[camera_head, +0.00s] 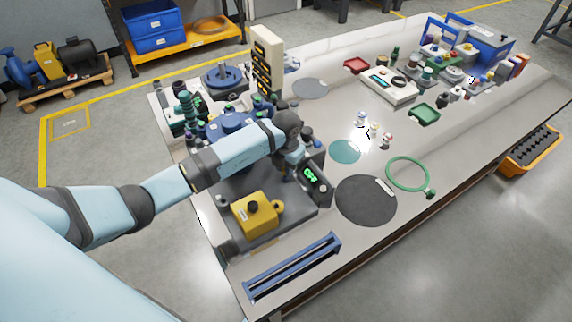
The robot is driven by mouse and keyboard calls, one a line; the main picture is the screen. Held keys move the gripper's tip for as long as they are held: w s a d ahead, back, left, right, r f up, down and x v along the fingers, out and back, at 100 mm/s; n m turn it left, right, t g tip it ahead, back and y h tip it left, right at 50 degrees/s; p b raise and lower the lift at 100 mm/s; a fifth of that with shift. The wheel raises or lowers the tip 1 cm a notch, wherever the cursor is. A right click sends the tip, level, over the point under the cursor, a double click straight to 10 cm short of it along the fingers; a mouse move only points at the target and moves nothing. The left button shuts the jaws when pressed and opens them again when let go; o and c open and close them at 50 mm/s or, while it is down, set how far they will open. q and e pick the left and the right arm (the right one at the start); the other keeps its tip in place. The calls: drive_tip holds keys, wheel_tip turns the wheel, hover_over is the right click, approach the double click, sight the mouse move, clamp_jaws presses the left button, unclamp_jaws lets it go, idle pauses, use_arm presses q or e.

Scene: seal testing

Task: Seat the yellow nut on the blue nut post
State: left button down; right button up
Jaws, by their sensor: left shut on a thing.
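My left arm comes in from the left and reaches over the near left part of the bench. My left gripper (291,160) points down beside a dark box with a green-lit display (311,175). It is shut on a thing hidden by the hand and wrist. I cannot make out the yellow nut or the blue nut post for certain. A yellow block with a black knob (256,214) sits on a grey plate just nearer than the gripper, apart from it. A large blue round fixture (232,125) lies partly behind my forearm. My right gripper is not in view.
A blue slotted rail (292,267) lies at the near edge. A dark round mat (366,200), a green ring (407,174) and a teal disc (345,152) lie to the right. A tall beige panel (266,62) stands behind the gripper. Bare bench lies right of centre.

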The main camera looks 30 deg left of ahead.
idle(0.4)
use_arm(q)
drive_tip(key=shift+f+b, duration=0.55)
drive_tip(key=shift+f, duration=0.35)
idle(0.7)
drive_tip(key=c, duration=0.9)
unclamp_jaws()
wheel_tip(320, 180, up, 9)
drive_tip(key=p, duration=0.6)
drive_tip(key=shift+p, duration=0.3)
